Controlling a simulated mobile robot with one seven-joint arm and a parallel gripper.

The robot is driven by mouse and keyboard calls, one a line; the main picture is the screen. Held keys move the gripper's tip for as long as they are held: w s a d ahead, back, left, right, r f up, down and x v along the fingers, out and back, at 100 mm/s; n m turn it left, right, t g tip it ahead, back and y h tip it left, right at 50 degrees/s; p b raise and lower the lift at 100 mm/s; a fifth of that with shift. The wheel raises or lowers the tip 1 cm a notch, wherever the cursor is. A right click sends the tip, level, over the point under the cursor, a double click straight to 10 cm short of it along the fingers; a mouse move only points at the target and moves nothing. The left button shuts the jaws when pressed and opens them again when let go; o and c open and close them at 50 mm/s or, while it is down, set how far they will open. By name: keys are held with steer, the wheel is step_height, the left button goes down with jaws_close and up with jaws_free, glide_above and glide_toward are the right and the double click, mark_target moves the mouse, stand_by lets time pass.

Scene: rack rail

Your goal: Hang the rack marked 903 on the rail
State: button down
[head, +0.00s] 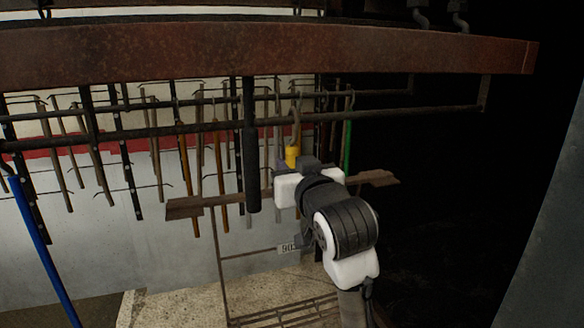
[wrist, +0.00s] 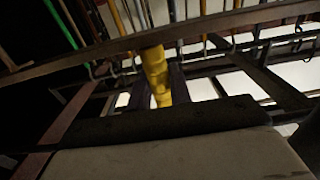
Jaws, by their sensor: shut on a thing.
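The rack marked 903 shows in the head view as a rusty frame with a wide crossbar (head: 190,207), a thin side rod, a wire shelf low down and a pale tag (head: 290,248). Its yellow grip (head: 292,157) has a hook (head: 296,122) above it. My gripper (wrist: 156,92) is shut on the yellow grip (wrist: 156,68), seen between the dark fingers in the wrist view. The hook overlaps the dark rail (head: 400,113) in the head view; I cannot tell whether it rests over it or is apart. My wrist hides part of the rack.
A thick rusty beam (head: 270,55) crosses above the rail. Many rods and hooks hang around the rail, including a green rod (head: 347,135) close right of the grip and a thick dark post (head: 251,150) close left. A blue pole (head: 40,235) stands at far left.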

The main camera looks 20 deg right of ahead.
steer(key=shift+f, duration=0.25)
steer(key=c, duration=1.2)
jaws_free()
steer(key=shift+s, duration=0.1)
steer(key=s+b, duration=0.2)
steer(key=s, duration=0.5)
steer(key=s+b, duration=0.2)
steer(key=s, duration=0.4)
steer(key=shift+s+d, duration=0.2)
steer(key=shift+s, duration=0.15)
steer(key=shift+s, duration=0.1)
